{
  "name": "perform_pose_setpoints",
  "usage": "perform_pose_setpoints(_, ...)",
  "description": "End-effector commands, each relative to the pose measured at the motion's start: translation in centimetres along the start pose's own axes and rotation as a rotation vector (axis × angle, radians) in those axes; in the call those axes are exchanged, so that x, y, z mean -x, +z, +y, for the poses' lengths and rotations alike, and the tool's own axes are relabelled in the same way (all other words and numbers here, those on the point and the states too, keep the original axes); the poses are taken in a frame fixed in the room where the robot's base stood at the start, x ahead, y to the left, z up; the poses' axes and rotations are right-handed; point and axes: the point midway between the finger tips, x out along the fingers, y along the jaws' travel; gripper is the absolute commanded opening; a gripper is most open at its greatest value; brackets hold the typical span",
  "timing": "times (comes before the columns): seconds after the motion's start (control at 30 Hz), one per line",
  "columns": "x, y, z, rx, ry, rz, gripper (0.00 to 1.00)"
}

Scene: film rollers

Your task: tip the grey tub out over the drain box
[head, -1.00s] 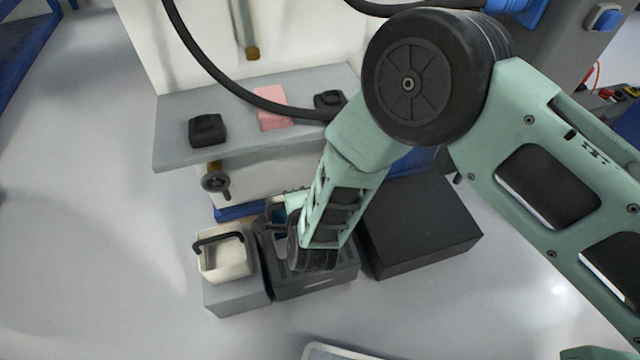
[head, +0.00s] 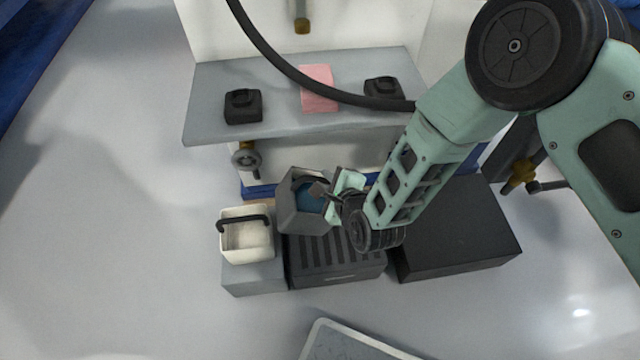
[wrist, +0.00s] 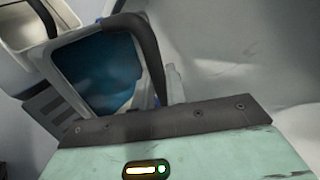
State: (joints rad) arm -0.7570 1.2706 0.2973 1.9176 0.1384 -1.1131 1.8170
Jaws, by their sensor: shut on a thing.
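The grey tub (head: 294,216) hangs above the back left part of the drain box, with blue liquid (head: 311,197) inside. It looks tilted, its opening turned toward the right. My gripper (head: 326,190) is shut on the tub's dark handle, at the tub's right side. In the wrist view the tub's rim and blue contents (wrist: 100,72) fill the upper left, with the dark handle (wrist: 150,52) arching over; the fingertips are mostly hidden. The drain box (head: 335,262) is dark with a slatted top and sits on the floor below. I see no liquid pouring.
A cream tub (head: 247,244) with a black handle stands on a grey block (head: 252,279) left of the drain box. A black box (head: 460,235) stands to the right.

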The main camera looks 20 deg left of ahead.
Motion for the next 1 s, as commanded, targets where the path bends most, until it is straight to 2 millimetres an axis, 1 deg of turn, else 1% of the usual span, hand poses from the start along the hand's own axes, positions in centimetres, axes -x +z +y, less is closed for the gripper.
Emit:
perform_pose_setpoints(0.07, 0.1, -0.6, -0.3, -0.062, -0.005, -0.041, 0.00)
perform_pose_setpoints(0.3, 0.2, -1.9, -0.5, -0.210, -0.006, -0.140, 0.00)
perform_pose_setpoints(0.93, 0.7, -5.1, -1.0, -0.537, -0.008, -0.360, 0.00)
perform_pose_setpoints(1.0, 0.6, -5.7, -1.0, -0.582, -0.011, -0.383, 0.00)
